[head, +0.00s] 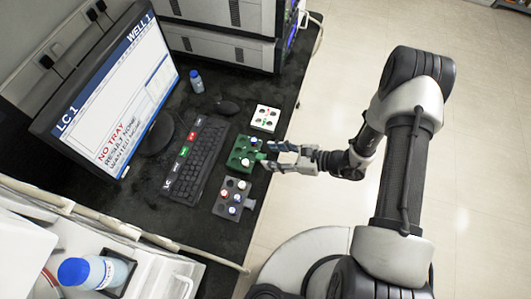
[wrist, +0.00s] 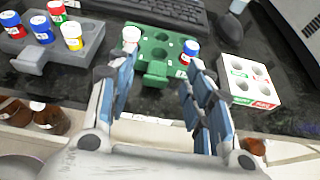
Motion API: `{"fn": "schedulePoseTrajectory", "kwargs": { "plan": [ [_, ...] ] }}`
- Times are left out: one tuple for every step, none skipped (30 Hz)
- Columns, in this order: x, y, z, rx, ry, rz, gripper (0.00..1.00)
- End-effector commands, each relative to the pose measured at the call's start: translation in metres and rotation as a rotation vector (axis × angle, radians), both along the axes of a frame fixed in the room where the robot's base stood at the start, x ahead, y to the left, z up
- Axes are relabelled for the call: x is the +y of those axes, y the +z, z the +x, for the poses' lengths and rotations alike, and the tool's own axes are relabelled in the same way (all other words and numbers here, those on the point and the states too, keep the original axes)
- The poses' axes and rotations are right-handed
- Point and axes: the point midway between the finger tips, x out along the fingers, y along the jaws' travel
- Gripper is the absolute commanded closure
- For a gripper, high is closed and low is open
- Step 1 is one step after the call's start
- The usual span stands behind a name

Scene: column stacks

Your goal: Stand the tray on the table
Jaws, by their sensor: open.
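A green tray (head: 238,160) with round holes rests on the black table (head: 215,240). It also shows in the wrist view (wrist: 158,38), with a white-capped vial (wrist: 131,36) at its left and a blue-capped vial (wrist: 189,48) at its right. Its short tab (wrist: 155,76) points toward my gripper. My gripper (head: 269,157) is open at the table's right edge. In the wrist view, the fingers (wrist: 160,72) stand apart on either side of the tab, with clear gaps. I cannot tell whether the fingertips are level with the tab.
A grey tray (wrist: 82,52) with several capped vials lies to one side of the green tray, and a small white rack (wrist: 249,82) to the other. A keyboard (head: 196,160), mouse (head: 227,107) and monitor (head: 115,90) reading "NO TRAY" stand behind. A blue-capped bottle (head: 197,82) stands farther back.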

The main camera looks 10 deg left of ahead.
Motion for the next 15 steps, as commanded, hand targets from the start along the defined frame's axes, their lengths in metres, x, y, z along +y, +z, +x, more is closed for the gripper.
{"fn": "schedulePoseTrajectory", "kwargs": {
  "plan": [
    [-0.013,0.007,0.001,0.000,-0.008,0.000,0.53],
    [-0.020,0.010,0.000,0.000,-0.008,0.001,0.53],
    [-0.028,0.013,-0.001,0.000,-0.008,0.001,0.53],
    [-0.034,0.016,-0.001,0.000,-0.008,0.001,0.53],
    [-0.040,0.018,-0.002,-0.001,-0.006,0.001,0.53],
    [-0.047,0.021,-0.002,-0.001,-0.006,0.001,0.53],
    [-0.052,0.023,-0.003,-0.001,-0.005,0.001,0.53],
    [-0.057,0.025,-0.004,-0.001,-0.005,0.000,0.53],
    [-0.062,0.027,-0.004,-0.002,-0.004,0.000,0.53],
    [-0.066,0.028,-0.004,-0.001,-0.004,0.001,0.53],
    [-0.069,0.029,-0.005,0.000,-0.003,0.001,0.53],
    [-0.072,0.030,-0.005,0.000,-0.003,0.000,0.53],
    [-0.074,0.031,-0.006,0.000,-0.002,0.001,0.53],
    [-0.076,0.032,-0.006,0.000,-0.001,0.001,0.53],
    [-0.078,0.032,-0.006,0.001,-0.001,0.000,0.53]
  ]
}}
